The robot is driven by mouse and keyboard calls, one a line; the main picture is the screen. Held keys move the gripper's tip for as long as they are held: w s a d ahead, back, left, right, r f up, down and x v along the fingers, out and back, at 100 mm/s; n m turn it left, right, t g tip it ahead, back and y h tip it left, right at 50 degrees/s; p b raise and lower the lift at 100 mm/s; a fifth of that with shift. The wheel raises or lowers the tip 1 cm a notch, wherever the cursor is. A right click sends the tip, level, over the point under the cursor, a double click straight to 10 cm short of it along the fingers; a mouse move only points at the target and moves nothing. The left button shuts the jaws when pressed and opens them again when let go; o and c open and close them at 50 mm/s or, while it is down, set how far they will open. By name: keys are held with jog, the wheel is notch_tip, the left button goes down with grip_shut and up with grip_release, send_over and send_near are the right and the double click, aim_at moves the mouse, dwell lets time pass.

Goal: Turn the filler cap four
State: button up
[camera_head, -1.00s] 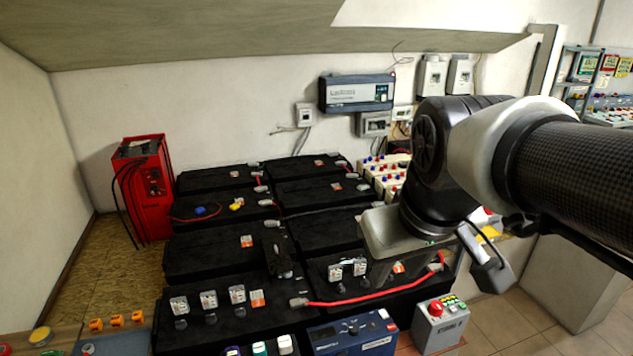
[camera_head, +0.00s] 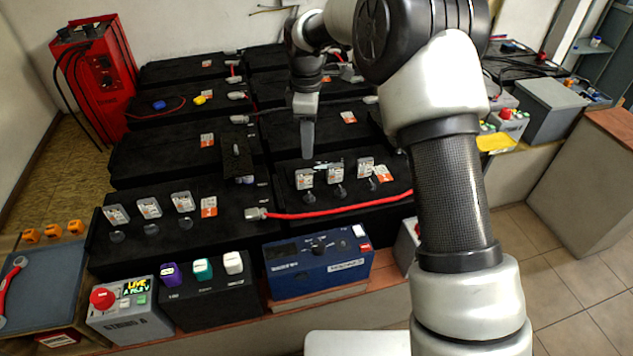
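The black batteries carry two front groups of dark filler caps with small white tags behind them. The left front battery (camera_head: 100,255) has three caps, and the right front battery (camera_head: 280,180) has three more. The cap fourth from the left (camera_head: 308,198) sits below its tag (camera_head: 304,179); the tag numbers are too small to read. My gripper (camera_head: 307,152) points down just behind and above that tag, apart from the cap. Only one finger shape shows side-on, so its opening is hidden. I see nothing held.
A red cable (camera_head: 335,212) runs just in front of the right caps. A dark upright block (camera_head: 237,160) stands left of my gripper. A blue tester (camera_head: 318,260) and a grey box with a red button (camera_head: 128,305) stand at the front edge.

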aim_at(309, 195)
notch_tip(309, 195, down, 17)
jog(key=shift+s+f+b, duration=0.1)
jog(key=shift+b, duration=1.15)
jog(key=c, duration=0.8)
